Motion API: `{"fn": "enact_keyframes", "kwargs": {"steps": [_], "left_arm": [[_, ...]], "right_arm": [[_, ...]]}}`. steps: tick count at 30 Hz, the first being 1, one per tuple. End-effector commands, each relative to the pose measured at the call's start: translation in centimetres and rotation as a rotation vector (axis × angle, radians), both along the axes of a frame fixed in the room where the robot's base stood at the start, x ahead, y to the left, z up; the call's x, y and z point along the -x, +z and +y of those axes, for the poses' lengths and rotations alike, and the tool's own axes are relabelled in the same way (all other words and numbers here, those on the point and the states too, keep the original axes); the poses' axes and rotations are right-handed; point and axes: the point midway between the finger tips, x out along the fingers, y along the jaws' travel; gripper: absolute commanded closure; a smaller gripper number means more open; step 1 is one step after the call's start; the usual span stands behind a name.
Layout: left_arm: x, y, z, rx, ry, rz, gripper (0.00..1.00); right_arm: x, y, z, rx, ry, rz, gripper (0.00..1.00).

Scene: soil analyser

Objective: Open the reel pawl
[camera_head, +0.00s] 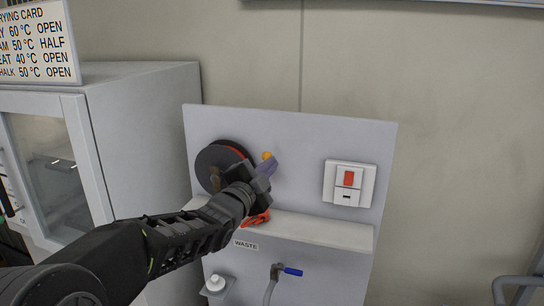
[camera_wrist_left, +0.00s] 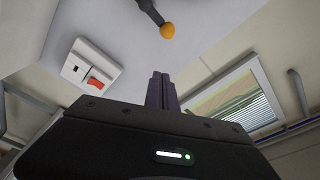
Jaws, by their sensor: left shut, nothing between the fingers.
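The reel (camera_head: 213,163) is a dark round drum with a red-orange band, mounted on the left of a grey panel. A small lever with an orange-yellow knob (camera_head: 267,156), which looks like the pawl, sticks out at the reel's right. The knob also shows in the left wrist view (camera_wrist_left: 167,31) at the end of a dark stem. My left gripper (camera_head: 268,163) is shut and empty in front of the panel, close to the knob; I cannot tell whether they touch. In the left wrist view its fingertips (camera_wrist_left: 160,76) are together, below the knob and apart from it in the picture. My arm hides part of the reel.
A white switch plate with a red rocker (camera_head: 348,179) is on the panel's right. A pale ledge (camera_head: 320,229) crosses below, with an orange-red item (camera_head: 257,218) beside my wrist. Below are a blue-handled tap (camera_head: 291,271) and a white bottle (camera_head: 215,283). A cabinet (camera_head: 150,140) stands left.

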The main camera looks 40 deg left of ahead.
Motion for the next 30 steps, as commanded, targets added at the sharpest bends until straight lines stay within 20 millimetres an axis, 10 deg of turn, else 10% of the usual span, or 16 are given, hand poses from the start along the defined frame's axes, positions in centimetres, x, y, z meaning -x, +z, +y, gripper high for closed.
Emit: {"fn": "enact_keyframes", "kwargs": {"steps": [11,24,30], "left_arm": [[-2.0,0.1,0.5,0.004,0.0,0.0,1.0],[-10.1,0.8,2.2,0.006,-0.001,0.0,1.0],[-8.4,-0.8,4.5,0.002,0.003,0.0,1.0]], "right_arm": [[0.0,0.2,0.0,0.0,0.0,0.0,0.64],[0.0,1.2,0.0,0.0,0.0,0.0,0.64],[0.0,1.6,0.0,0.0,0.0,0.0,0.64]]}}
